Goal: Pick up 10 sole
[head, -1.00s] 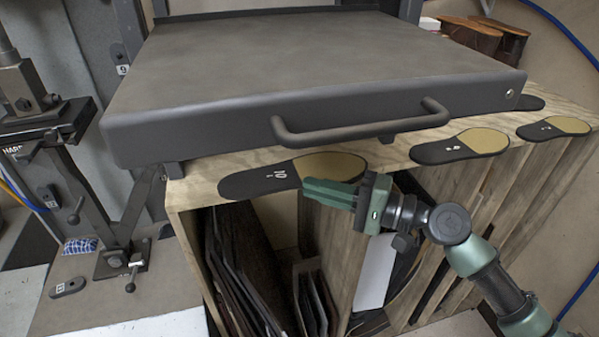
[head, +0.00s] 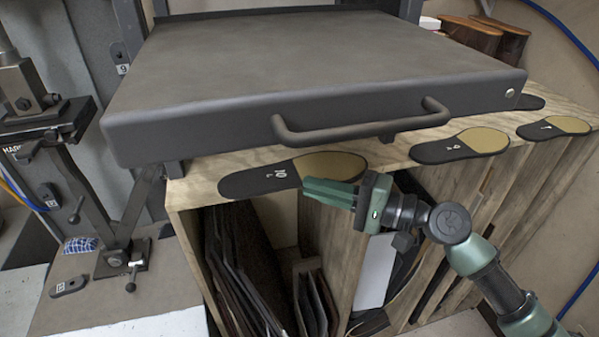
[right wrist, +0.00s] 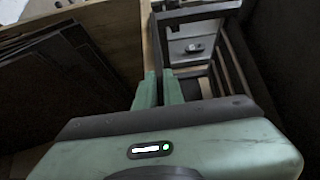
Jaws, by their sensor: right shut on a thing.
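The sole marked 10 (head: 258,180) is dark at the left, with a tan right end. It lies at the front edge of the plywood top, below the machine's bar handle. My right gripper (head: 308,190) comes in from the right at the sole's near edge and covers part of it. Its green jaws are shut on the sole's edge. My left gripper is not in view.
More numbered soles lie to the right: one (head: 445,151) and another (head: 555,127). The grey machine cover (head: 300,75) with its bar handle (head: 360,125) overhangs the plywood top (head: 200,190). Dark sheets (head: 235,280) stand in the open compartment below.

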